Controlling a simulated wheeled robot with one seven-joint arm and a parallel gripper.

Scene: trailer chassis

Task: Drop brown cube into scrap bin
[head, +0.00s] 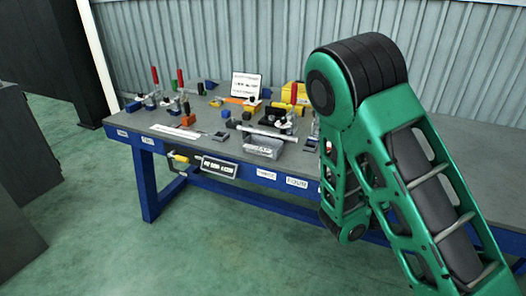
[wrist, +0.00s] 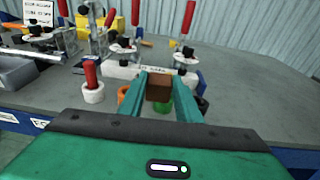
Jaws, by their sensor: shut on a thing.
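The brown cube (wrist: 159,87) is held between the two teal fingers of my gripper (wrist: 160,92) in the wrist view. My gripper is shut on it, above the workbench near its front edge. In the head view my green arm hides the gripper and the cube. I cannot pick out a scrap bin for certain in either view. A grey open-topped box (wrist: 14,72) is at the left of the wrist view; a clear grey box (head: 263,147) stands at the bench front in the head view.
The blue-framed workbench (head: 170,137) carries several toggle clamps with red handles (wrist: 187,18). A white cup with a red handle (wrist: 92,90) stands left of my gripper. A green round thing (wrist: 162,107) lies below the cube. The bench top at right (wrist: 255,95) is clear.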

